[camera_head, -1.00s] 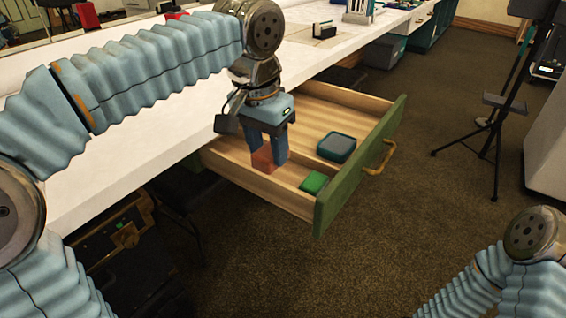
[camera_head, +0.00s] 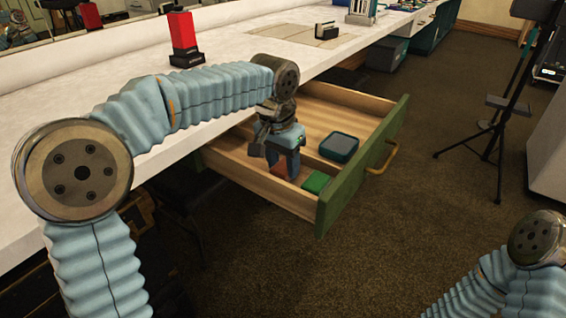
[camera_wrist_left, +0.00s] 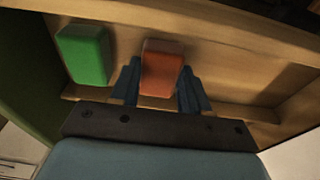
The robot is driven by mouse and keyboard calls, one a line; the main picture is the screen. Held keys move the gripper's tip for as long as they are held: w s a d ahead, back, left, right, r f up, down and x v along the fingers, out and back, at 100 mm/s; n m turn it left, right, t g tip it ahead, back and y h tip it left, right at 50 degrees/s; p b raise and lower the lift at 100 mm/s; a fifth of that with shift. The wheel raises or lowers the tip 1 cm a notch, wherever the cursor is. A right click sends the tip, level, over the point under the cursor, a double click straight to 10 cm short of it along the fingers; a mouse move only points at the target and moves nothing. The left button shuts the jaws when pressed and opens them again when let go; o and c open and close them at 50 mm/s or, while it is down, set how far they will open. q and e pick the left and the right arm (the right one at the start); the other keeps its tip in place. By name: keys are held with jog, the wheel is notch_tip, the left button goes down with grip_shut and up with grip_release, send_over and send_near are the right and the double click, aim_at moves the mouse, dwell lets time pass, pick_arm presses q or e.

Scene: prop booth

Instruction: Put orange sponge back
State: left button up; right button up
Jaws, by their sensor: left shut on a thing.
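The orange sponge (camera_wrist_left: 161,68) is between the two fingers of my left gripper (camera_wrist_left: 165,85) in the left wrist view. In the head view my left gripper (camera_head: 282,165) points down into the front compartment of the open drawer (camera_head: 262,186). Only a small reddish part of the sponge (camera_head: 279,168) shows between the fingers there. The fingers are shut on it. It is low in the drawer; I cannot tell whether it touches the bottom. A green sponge (camera_head: 316,182) lies in the same compartment, beside the drawer front; it also shows in the left wrist view (camera_wrist_left: 84,54). My right gripper is out of view.
A divider splits the drawer; a dark teal box (camera_head: 338,147) sits behind it. The green drawer front (camera_head: 362,170) has a brass handle (camera_head: 383,158). A red bottle-like item (camera_head: 183,38) stands on the white counter (camera_head: 232,52). A black stand (camera_head: 500,130) is at the right.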

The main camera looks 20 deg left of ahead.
aim_at(278, 171)
pick_arm(q)
jog(key=shift+f, duration=0.1)
jog(key=o, duration=1)
jog(key=r, duration=0.4)
jog(key=s+r+p, duration=0.1)
jog(key=r, duration=0.3)
jog(key=r+p, duration=0.1)
jog(key=r, duration=0.3)
jog(key=shift+s+a+r, duration=0.1)
jog(key=shift+s+a, duration=0.2)
jog(key=shift+s, duration=0.05)
